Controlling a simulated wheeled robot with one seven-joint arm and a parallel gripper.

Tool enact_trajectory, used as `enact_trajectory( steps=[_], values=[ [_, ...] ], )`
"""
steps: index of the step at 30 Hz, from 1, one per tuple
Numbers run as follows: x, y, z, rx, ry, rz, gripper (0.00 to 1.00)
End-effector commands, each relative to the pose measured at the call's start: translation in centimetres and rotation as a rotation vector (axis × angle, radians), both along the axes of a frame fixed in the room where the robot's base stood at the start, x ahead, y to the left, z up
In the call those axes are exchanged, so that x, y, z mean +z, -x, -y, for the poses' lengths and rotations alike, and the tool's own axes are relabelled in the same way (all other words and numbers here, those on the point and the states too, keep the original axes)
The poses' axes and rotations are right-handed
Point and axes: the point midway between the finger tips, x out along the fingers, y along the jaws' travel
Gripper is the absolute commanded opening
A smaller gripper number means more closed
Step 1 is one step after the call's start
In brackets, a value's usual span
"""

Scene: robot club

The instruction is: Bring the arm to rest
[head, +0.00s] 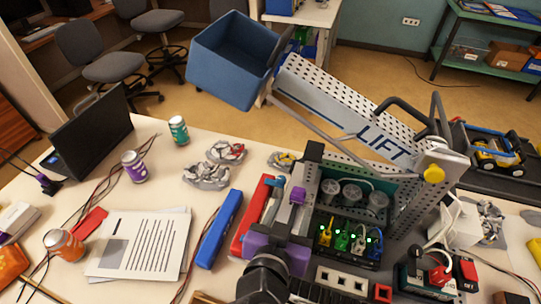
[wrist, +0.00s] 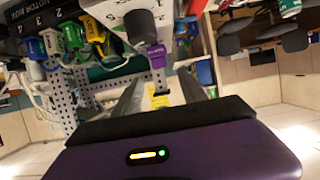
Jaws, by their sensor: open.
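My gripper (head: 286,196) is at the front of the table in the head view, with its purple body low and its fingers pointing away. In the wrist view the gripper (wrist: 159,82) shows two grey fingers spread apart, with no object held between them. Behind the gap, a purple piece (wrist: 157,57) and a yellow patch show. I cannot tell how far off they are. The motor box (head: 345,248) stands just right of my gripper, with coloured plugs and green lights. Its plugs (wrist: 72,35) also show at the upper left of the wrist view.
The perforated LIFT arm (head: 340,105) slopes above the box and carries a blue bin (head: 232,60). A red bar (head: 250,222) and a blue bar (head: 219,230) lie left of my gripper. Papers (head: 140,245), cans and a laptop (head: 90,130) stand farther left.

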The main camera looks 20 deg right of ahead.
Motion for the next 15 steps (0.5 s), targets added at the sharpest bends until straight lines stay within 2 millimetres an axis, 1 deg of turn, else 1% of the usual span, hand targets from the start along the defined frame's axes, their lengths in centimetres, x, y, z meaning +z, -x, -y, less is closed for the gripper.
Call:
enact_trajectory(
  steps=[5, 7, 8, 12, 15],
  values=[
    [0.0, 0.0, 0.0, 0.003, 0.007, -0.004, 0.49],
    [0.4, -0.5, -0.4, 0.039, 0.034, -0.003, 0.49],
    [0.6, -0.9, -0.8, 0.067, 0.046, -0.001, 0.49],
    [2.1, -3.3, -3.9, 0.263, 0.085, 0.042, 0.49],
    [2.2, -3.7, -5.9, 0.412, 0.095, 0.071, 0.49]
  ],
)
